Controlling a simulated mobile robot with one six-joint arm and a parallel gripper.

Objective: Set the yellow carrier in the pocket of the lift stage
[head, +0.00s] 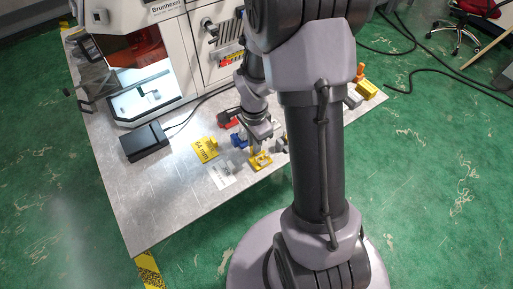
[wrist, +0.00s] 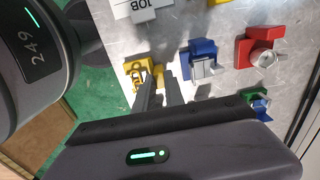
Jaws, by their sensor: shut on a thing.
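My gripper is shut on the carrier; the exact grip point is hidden. I cannot tell whether the carrier touches the table. I cannot pick out the lift stage or its pocket for sure; a small grey block (head: 153,95) sits in the lit opening of the white machine (head: 165,30).
A blue carrier (wrist: 203,60), a red one (wrist: 262,50) and a green one (wrist: 252,97) stand nearby. A yellow "64 mm" plate (head: 205,150), a white card (head: 222,177) and a black box (head: 146,142) lie left of my gripper. The table's front left is clear.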

